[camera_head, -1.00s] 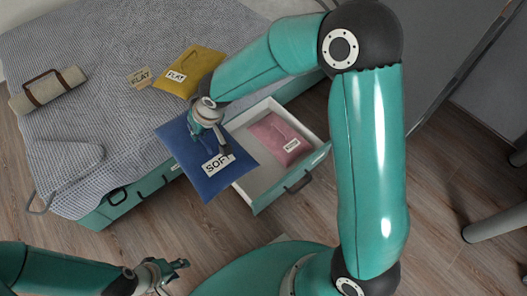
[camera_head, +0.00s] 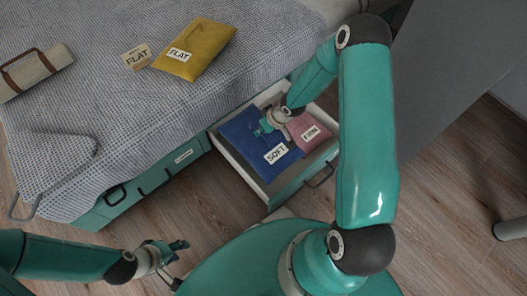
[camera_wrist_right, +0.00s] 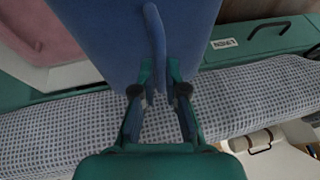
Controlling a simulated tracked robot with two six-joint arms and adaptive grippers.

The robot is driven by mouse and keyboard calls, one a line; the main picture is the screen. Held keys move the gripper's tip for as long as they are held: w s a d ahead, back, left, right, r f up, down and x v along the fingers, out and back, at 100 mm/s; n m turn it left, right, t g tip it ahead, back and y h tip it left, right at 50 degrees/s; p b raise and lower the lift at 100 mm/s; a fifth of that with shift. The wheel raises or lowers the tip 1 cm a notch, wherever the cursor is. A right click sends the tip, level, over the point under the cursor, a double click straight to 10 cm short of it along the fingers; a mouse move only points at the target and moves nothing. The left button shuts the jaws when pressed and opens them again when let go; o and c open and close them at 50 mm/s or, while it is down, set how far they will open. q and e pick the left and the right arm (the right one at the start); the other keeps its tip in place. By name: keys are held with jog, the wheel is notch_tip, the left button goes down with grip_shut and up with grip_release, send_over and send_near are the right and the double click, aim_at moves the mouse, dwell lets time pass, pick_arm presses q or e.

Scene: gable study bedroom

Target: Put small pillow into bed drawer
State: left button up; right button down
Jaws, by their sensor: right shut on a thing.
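A blue pillow (camera_head: 254,148) labelled SOFT is in or just over the left part of the open bed drawer (camera_head: 262,192). My right gripper (camera_head: 268,127) is over it and shut on it. In the right wrist view the fingers (camera_wrist_right: 160,85) pinch a raised fold of the blue pillow (camera_wrist_right: 105,35). I cannot tell whether the pillow rests on the drawer floor. A pink pillow (camera_head: 309,128) with a label lies in the right part of the drawer, beside the blue one. My left gripper (camera_head: 178,247) is low at the left, empty and open, away from the drawer.
A rolled cream mat (camera_head: 35,72) is at the far left. Wooden floor (camera_head: 220,215) is clear before the drawer.

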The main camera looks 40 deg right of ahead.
notch_tip(320, 180, down, 9)
jog(key=b, duration=0.4)
jog(key=shift+d, duration=0.15)
pick_arm(q)
notch_tip(320, 180, down, 8)
jog(key=b, duration=0.2)
jog(key=shift+r, duration=0.15)
pick_arm(e)
jog(key=shift+f, duration=2.7)
jog(key=shift+f, duration=0.15)
jog(key=c, duration=1.2)
grip_release()
jog(key=shift+s, duration=0.1)
jog(key=shift+r, duration=0.2)
